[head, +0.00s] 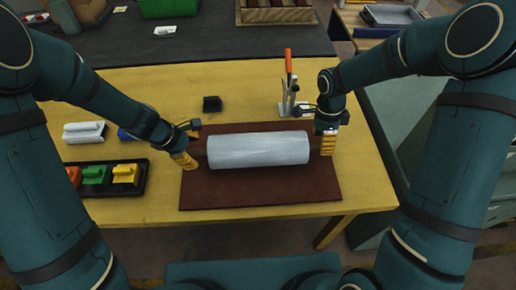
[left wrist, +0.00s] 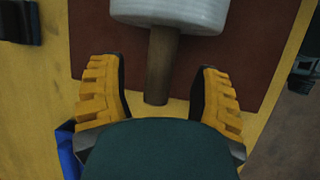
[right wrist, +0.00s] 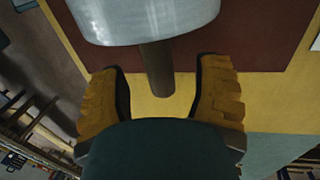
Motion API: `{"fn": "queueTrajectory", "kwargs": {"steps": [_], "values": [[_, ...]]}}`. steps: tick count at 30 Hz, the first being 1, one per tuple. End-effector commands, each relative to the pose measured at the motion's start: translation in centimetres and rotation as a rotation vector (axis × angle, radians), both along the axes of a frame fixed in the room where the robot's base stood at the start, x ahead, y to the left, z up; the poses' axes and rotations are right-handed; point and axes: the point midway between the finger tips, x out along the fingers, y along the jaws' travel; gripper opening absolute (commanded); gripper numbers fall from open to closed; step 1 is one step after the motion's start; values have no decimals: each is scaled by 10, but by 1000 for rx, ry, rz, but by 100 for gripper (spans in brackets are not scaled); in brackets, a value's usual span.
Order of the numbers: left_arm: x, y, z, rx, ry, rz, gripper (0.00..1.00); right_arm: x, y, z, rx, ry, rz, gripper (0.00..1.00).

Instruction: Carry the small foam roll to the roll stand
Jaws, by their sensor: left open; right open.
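The foam roll (head: 258,149) is a pale grey-white cylinder lying sideways over a dark red mat (head: 262,194) on the yellow table. In the wrist views a brown core bar (left wrist: 162,65) sticks out of each end of the roll. My left gripper (head: 186,161) is at the roll's left end, open, with its yellow fingers on either side of the bar and apart from it. My right gripper (head: 328,145) is at the right end, also open, with its fingers either side of the other bar end (right wrist: 157,70). I cannot make out a roll stand.
A black tray (head: 142,184) with coloured blocks and a grey-white block (head: 84,132) lie at the table's left. A dark bench (head: 240,45) holds a green crate (head: 168,8).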

Motion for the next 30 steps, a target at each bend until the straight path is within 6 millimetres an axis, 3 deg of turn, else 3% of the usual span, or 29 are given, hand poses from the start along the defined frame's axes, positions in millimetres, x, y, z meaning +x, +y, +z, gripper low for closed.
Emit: {"fn": "queueTrajectory", "kwargs": {"steps": [6,17,18,23,30], "values": [[3,-7,-17,-1,1,0,64,-4,0,-19,0,0,1,64],[4,-9,-20,0,-1,1,64,-4,0,-22,0,0,0,64],[4,-9,-20,0,-1,1,59,-4,0,-22,0,0,0,59],[4,-9,-20,-1,-1,1,2,-4,0,-22,0,0,0,2],[4,-9,-20,-1,0,1,0,-4,0,-21,0,0,0,0]]}}
